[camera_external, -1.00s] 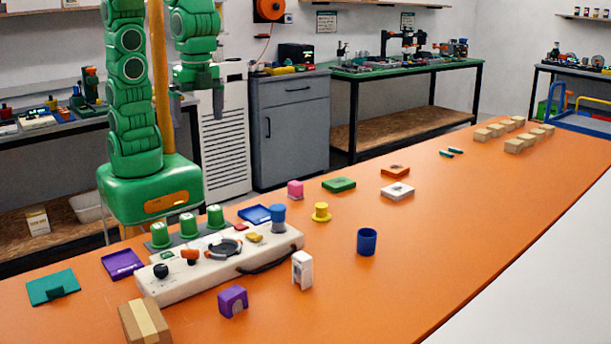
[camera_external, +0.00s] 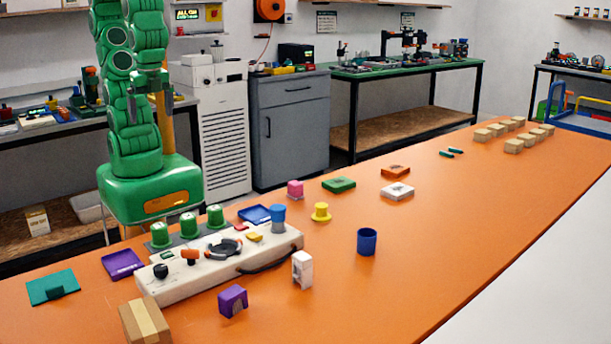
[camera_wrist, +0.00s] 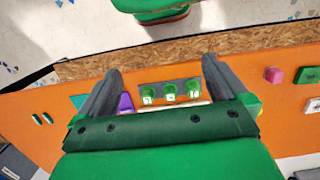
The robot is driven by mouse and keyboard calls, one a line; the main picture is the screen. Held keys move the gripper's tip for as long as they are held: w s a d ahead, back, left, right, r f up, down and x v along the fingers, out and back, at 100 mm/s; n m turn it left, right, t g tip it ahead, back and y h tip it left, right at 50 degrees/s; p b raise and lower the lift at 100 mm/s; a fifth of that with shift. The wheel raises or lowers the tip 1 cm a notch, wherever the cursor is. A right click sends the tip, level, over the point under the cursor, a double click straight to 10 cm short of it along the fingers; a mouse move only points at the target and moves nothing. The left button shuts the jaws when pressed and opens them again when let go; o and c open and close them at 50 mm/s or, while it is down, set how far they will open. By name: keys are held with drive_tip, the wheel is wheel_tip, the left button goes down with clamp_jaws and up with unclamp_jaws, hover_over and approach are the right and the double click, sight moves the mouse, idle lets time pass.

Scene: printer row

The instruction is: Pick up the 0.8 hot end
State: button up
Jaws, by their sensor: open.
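Three green hot ends stand in a row on a dark plate, the left one (camera_external: 160,235), the middle one (camera_external: 188,226) and the right one (camera_external: 215,215). In the wrist view the left (camera_wrist: 148,97), middle (camera_wrist: 170,92) and right (camera_wrist: 193,88) ones show small white labels. I cannot read these, so I cannot tell which is the 0.8 hot end. My gripper (camera_wrist: 161,66) is open and empty, with its two fingers spread either side of the row in the picture. In the external view my gripper (camera_external: 151,98) is well above the orange table, in front of my green arm.
A white control box (camera_external: 215,265) with knobs lies just in front of the hot ends. A purple tray (camera_external: 122,264) and a blue tray (camera_external: 254,214) flank them. A blue cup (camera_external: 366,242) and several small blocks lie rightward.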

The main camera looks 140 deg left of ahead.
drive_tip(key=shift+s+f, duration=0.2)
drive_tip(key=shift+s, duration=0.35)
drive_tip(key=shift+s+f, duration=0.15)
drive_tip(key=shift+s, duration=0.35)
drive_tip(key=c, duration=0.6)
